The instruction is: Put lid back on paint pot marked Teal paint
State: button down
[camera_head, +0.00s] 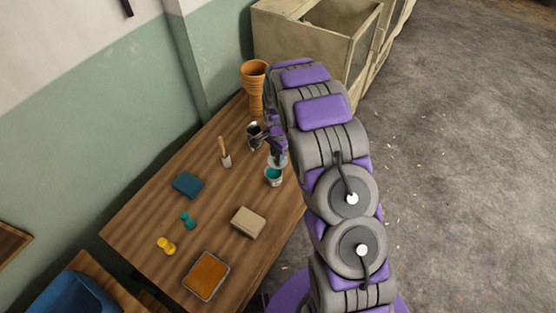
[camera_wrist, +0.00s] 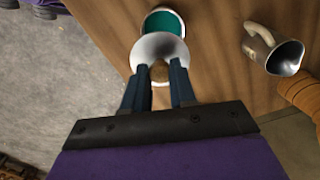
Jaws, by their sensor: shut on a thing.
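The paint pot (camera_head: 273,178) stands open on the wooden table near its right edge, with teal paint inside. In the wrist view the pot (camera_wrist: 165,24) shows at the top, partly covered by the lid. My gripper (camera_wrist: 160,66) is shut on the brown knob of a pale, round lid (camera_wrist: 158,46). In the head view my gripper (camera_head: 279,152) hangs over the pot's far side, and the lid (camera_head: 279,161) is small and partly hidden. The lid appears apart from the pot and offset from its opening. I cannot read any label on the pot.
A metal jug (camera_head: 254,131) and a tan goblet drum (camera_head: 254,88) stand beyond the pot. A brush-like tool (camera_head: 224,153), blue block (camera_head: 187,185), beige block (camera_head: 248,222), teal piece (camera_head: 187,220), yellow piece (camera_head: 166,246) and orange-filled tray (camera_head: 206,277) share the table (camera_head: 150,215).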

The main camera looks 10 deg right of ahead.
aim_at(274, 161)
jog(key=a+f, duration=0.2)
jog(key=shift+a+b, duration=0.4)
jog(key=shift+a+f, duration=0.15)
jog(key=shift+f, duration=0.2)
jog(key=shift+d+f+b, duration=0.35)
jog(key=shift+d+f, duration=0.5)
jog(key=shift+f, duration=0.25)
jog(key=shift+d+f, duration=0.2)
jog(key=shift+f, duration=0.35)
jog(key=shift+a+f, duration=0.15)
jog(key=shift+a, duration=0.65)
jog(key=shift+d, duration=0.65)
jog(key=shift+a, duration=0.55)
jog(key=shift+d, duration=0.1)
jog(key=shift+d+p, duration=0.3)
